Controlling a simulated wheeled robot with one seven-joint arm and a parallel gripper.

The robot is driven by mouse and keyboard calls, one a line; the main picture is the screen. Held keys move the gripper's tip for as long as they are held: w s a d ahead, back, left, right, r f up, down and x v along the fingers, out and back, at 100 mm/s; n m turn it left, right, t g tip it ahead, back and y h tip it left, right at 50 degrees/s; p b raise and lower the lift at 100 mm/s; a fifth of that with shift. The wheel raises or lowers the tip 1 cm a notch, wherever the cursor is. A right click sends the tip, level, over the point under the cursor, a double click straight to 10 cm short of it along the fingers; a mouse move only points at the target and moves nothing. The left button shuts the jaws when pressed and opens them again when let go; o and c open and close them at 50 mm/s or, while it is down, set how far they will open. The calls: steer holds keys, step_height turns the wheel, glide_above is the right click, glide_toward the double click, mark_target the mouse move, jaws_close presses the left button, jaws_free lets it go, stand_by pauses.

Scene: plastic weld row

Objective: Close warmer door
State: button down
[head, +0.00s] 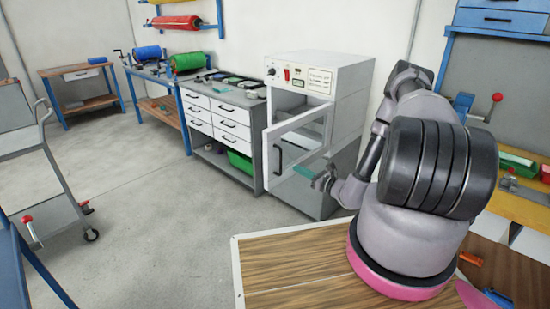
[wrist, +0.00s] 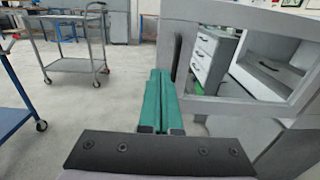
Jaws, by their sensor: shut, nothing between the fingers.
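The warmer (head: 318,120) is a tall grey-white cabinet with a control panel on top. Its door (head: 298,148), a grey frame with a window and a black handle, stands partly open, swung out toward the front left. In the wrist view the door (wrist: 185,100) fills the right side, its window showing white drawers beyond. My gripper (head: 318,176) has green fingers and is shut and empty, in front of the door's lower right area.
A white drawer unit (head: 220,118) with a green bin stands left of the warmer. A grey trolley (head: 45,165) stands at the far left and shows in the wrist view (wrist: 75,66). A wood-topped surface (head: 295,265) is in front. The floor between is clear.

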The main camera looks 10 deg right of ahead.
mark_target(268, 154)
steer(key=x, duration=1.4)
steer(key=shift+f, duration=0.1)
